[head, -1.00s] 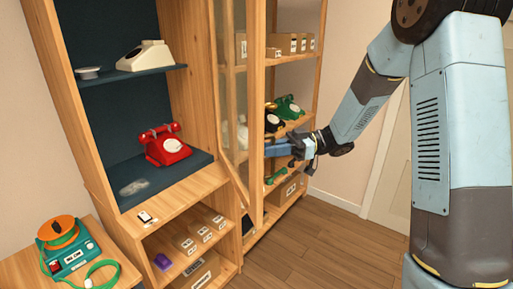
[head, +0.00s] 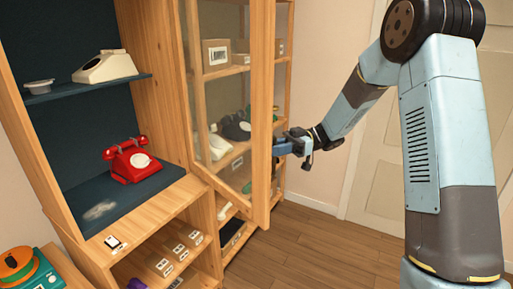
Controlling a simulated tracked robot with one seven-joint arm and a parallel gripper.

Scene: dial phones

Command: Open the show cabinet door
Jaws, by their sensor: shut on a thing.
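The show cabinet (head: 165,70) stands at the left, with its dark interior open to view. Its door (head: 262,110), a wooden frame with a glass pane, stands swung outward at the cabinet's right side. My gripper (head: 284,148) is shut on the door at its outer upright, about mid-height. The fingertips and the handle are hidden behind the wooden frame. Inside the cabinet, a red dial phone (head: 133,162) is on the lower level and a cream phone (head: 105,66) is on the upper shelf (head: 85,90).
Shelves with boxes (head: 216,55) and dark phones (head: 236,127) show through and beyond the glass. Small boxes (head: 178,248) sit in the open lower shelf. A teal and orange device (head: 25,270) is at the lower left. The wooden floor (head: 330,255) in front is clear.

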